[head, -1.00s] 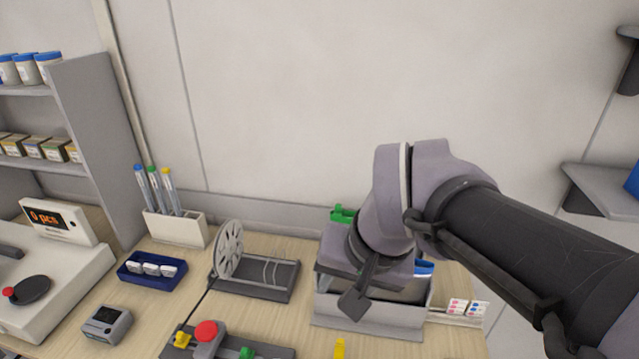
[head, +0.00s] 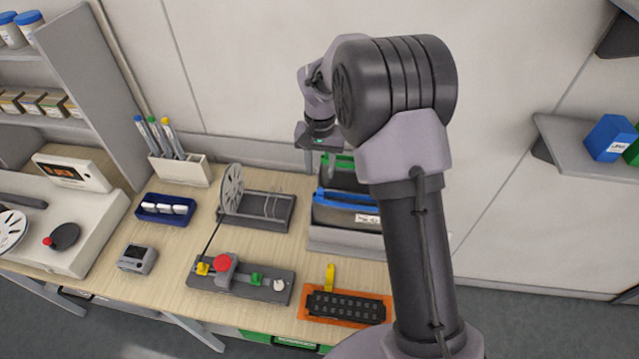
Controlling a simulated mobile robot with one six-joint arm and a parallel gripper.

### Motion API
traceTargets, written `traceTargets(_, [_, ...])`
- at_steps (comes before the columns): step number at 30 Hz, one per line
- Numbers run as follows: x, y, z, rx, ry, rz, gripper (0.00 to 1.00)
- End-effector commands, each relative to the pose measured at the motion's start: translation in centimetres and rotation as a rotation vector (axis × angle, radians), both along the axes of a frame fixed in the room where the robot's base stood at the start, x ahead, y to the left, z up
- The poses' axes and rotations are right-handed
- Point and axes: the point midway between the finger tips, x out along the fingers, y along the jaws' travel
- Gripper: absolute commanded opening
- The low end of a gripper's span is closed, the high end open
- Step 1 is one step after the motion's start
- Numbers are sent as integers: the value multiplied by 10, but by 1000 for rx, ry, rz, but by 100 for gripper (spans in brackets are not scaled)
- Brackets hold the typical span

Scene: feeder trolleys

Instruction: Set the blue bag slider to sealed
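A bag with a blue slider bar (head: 346,199) along its top stands in a grey holder (head: 345,238) at the back right of the bench. Behind it is a second bag with a green bar (head: 338,163). A white label (head: 367,219) shows on the front of the blue bag. The right part of the holder and bars is hidden by my arm. My gripper (head: 322,168) points down above and behind the blue bar, near the green one. Its fingers look apart, with nothing visible between them. The slider's setting is too small to read.
A reel stand (head: 255,210) is left of the holder. In front are a grey panel with a red knob (head: 241,283) and an orange tray (head: 345,305) with a yellow tab. A pen holder (head: 181,169) and a blue tray (head: 165,209) are further left. The wall is close behind.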

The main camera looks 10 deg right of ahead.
Motion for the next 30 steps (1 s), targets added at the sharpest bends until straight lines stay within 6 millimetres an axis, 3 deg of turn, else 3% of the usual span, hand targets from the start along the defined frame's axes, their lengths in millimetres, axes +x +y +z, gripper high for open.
traceTargets(3, [-1, 0, -34, -1, 4, 1, 38])
traceTargets(9, [0, 0, -65, -1, 1, 1, 38])
traceTargets(20, [0, 0, -73, 0, -1, 0, 38])
traceTargets(26, [0, 0, -73, 0, -1, 0, 1])
traceTargets(30, [0, 0, -72, 0, -1, 1, 0])
